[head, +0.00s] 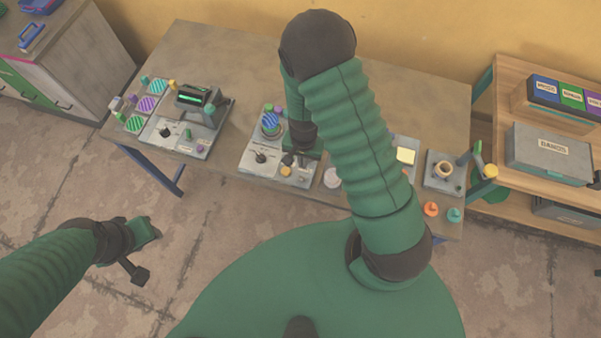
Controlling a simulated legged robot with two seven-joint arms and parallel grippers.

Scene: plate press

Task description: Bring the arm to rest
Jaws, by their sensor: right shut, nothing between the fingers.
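My right arm rises over the table and bends down at a dark elbow. Its gripper (293,160) is shut and empty, low over the right part of a grey station (247,167) at the table's front.
The table (235,50) also bears a machine with a green display (190,97), striped discs (148,104), a yellow pad (405,156) and a ring station (443,170). A shelf with boxes (545,150) stands right. The floor at left is clear. My forearm hides the table's middle.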

